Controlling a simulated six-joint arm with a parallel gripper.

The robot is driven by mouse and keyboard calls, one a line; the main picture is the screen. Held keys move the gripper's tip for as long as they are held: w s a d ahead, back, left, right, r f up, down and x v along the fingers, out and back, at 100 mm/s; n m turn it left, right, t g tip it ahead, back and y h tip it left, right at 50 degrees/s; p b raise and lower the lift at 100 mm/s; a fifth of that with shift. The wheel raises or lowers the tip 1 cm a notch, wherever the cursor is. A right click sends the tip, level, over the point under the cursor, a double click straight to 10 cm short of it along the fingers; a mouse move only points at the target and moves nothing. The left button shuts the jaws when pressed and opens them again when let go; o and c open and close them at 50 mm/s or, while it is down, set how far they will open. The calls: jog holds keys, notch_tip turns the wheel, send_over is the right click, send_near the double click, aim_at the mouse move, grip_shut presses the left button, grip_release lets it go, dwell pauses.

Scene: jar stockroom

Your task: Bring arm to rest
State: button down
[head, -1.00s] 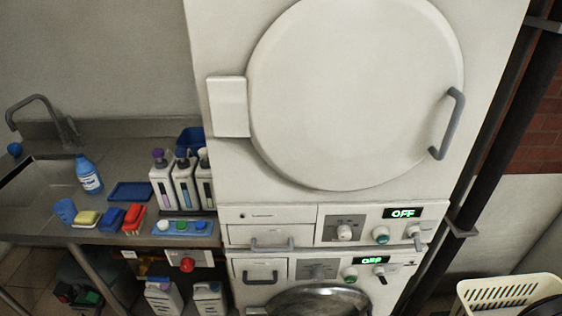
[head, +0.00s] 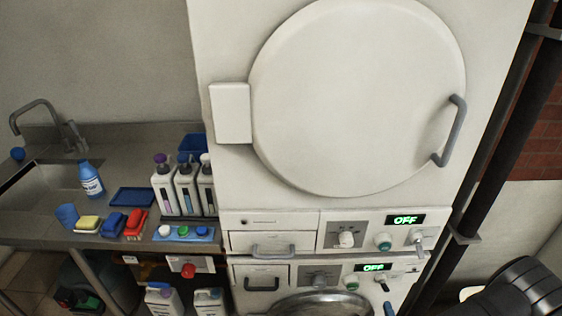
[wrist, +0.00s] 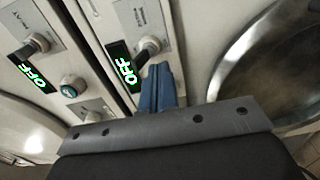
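My gripper (wrist: 160,72) shows in the wrist view as two blue fingers lying side by side with no visible gap and nothing seen between them. They point at the lower machine's control panel, beside a dark knob (wrist: 147,51) and a green OFF display (wrist: 126,68). Whether they touch the panel I cannot tell. In the head view a small blue fingertip (head: 388,309) shows at the bottom edge, below the lower OFF display (head: 373,267). My black arm enters at the lower right; most of the gripper is out of frame there.
Two stacked white machines fill the middle; the upper round door (head: 358,95) is closed and its handle (head: 451,130) sticks out. A steel counter (head: 85,238) at left holds several bottles, a blue tray (head: 133,197) and a sponge (head: 87,223). Dark pipes (head: 490,150) run at right.

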jog(key=shift+w+r, duration=0.15)
jog(key=shift+w, duration=0.95)
jog(key=shift+s, duration=0.15)
jog(key=s+f, duration=0.2)
jog(key=s, duration=0.4)
jog(key=shift+s+f, duration=0.35)
jog(key=shift+f, duration=0.05)
dwell(1.2)
